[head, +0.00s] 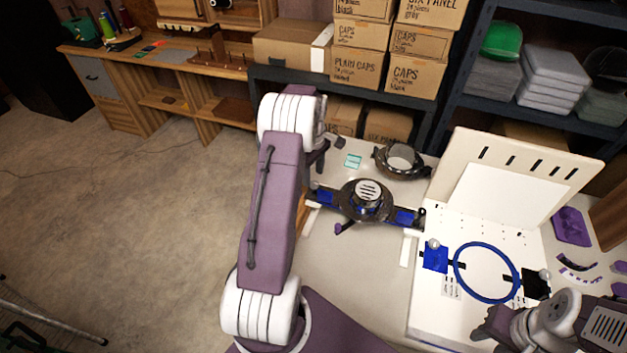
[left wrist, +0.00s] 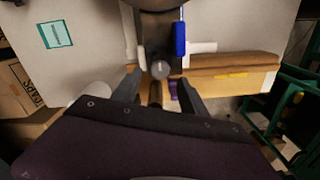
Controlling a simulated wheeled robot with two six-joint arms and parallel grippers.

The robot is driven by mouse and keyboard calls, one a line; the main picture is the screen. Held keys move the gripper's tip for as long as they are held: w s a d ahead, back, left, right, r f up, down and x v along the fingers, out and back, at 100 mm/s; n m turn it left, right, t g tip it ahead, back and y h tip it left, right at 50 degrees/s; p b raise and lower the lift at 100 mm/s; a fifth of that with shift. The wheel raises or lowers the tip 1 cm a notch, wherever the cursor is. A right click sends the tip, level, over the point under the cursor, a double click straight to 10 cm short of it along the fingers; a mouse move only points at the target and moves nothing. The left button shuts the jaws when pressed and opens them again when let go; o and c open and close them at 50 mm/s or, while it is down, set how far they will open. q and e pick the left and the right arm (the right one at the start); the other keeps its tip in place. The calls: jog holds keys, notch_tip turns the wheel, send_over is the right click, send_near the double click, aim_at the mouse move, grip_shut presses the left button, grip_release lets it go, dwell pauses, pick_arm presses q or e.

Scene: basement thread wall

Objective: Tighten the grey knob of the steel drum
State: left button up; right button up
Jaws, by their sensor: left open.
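The steel drum (head: 362,212) sits on a dark bar with blue blocks on the pale table, in the middle of the head view. A small grey knob (head: 315,185) is at the bar's left end. In the left wrist view the round grey knob (left wrist: 160,69) shows just beyond the fingertips, between their lines. My left gripper (left wrist: 160,88) is open and empty, close to the knob; contact is not visible. In the head view my left gripper (head: 328,152) is partly hidden by its wrist. My right gripper (head: 492,328) is at the lower right, its fingers unclear.
A dark ring-shaped piece (head: 400,160) and a teal card (head: 353,161) lie behind the drum. A white board with a blue hoop (head: 487,272) is to the right. Cardboard boxes (head: 390,60) fill the shelf behind. The floor at left is mostly clear.

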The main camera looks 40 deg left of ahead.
aim_at(314, 185)
pick_arm(q)
jog(key=shift+f, duration=1.5)
grip_shut()
jog(key=shift+r+m, duration=0.1)
jog(key=shift+m, duration=0.2)
jog(key=m+p, duration=0.2)
jog(key=shift+w+r+m, duration=0.1)
jog(key=shift+m, duration=0.2)
jog(key=m+p, duration=0.1)
jog(key=m, duration=0.3)
jog(key=shift+w+m+p, duration=0.1)
jog(key=shift+m+p, duration=0.2)
jog(key=m+p, duration=0.1)
jog(key=m, duration=0.3)
jog(key=shift+d, duration=0.1)
jog(key=m, duration=0.5)
jog(key=shift+w+d+m+p, duration=0.1)
jog(key=shift+m+p, duration=0.2)
jog(key=shift+p, duration=0.1)
